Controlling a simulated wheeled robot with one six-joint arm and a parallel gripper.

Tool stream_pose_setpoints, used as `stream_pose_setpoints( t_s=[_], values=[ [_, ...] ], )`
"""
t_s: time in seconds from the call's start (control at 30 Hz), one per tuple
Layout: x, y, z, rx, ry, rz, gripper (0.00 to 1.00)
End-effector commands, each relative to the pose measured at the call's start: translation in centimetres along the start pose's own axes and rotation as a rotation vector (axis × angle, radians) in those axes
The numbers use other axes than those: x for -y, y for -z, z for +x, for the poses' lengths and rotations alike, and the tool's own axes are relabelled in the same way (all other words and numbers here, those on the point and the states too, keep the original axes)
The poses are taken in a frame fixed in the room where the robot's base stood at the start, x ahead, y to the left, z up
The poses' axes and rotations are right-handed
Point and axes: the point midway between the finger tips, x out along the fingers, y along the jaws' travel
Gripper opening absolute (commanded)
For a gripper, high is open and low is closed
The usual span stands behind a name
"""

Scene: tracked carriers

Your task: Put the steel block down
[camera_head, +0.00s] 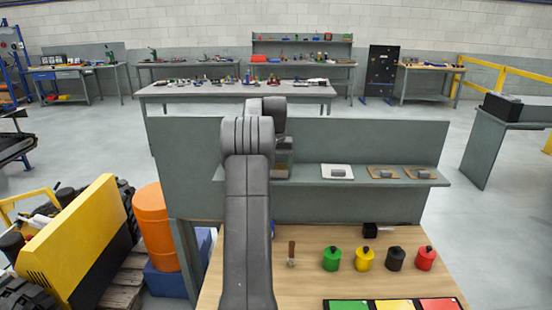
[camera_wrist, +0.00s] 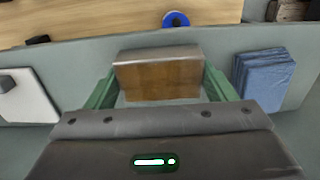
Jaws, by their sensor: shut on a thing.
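The steel block (camera_wrist: 158,80) shows in the wrist view between the two green fingers. Its top edge is grey and the face toward the camera looks brown. My gripper (camera_wrist: 160,74) is shut on it, over or at the grey-green shelf; I cannot tell whether the block touches the surface. In the head view my own arm hides the block and most of the gripper, close to the left part of the shelf (camera_head: 318,176).
A white plate (camera_head: 336,171) and two brown plates (camera_head: 384,173) (camera_head: 419,174) on the shelf each carry a small grey block. Folded blue cloths (camera_wrist: 263,78) lie beside the gripper. Several coloured lidded pots, such as a green one (camera_head: 331,259), stand on the wooden table (camera_head: 300,236).

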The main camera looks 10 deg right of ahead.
Motion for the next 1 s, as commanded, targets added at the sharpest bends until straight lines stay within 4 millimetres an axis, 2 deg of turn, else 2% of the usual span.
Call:
stream_pose_setpoints(
  t_s=[0.43, 0.47, 0.53, 0.87, 1.0],
  values=[
    [0.0, 0.0, 0.4, -0.005, -0.001, 0.000, 0.17],
    [0.0, 0.0, 0.6, -0.001, 0.000, 0.000, 0.83],
    [0.0, 0.0, 0.6, -0.001, 0.000, 0.000, 0.97],
    [0.0, 0.0, 0.4, -0.001, 0.000, 0.000, 0.99],
    [0.0, 0.1, -0.9, -0.004, 0.000, 0.000, 0.99]
  ],
)
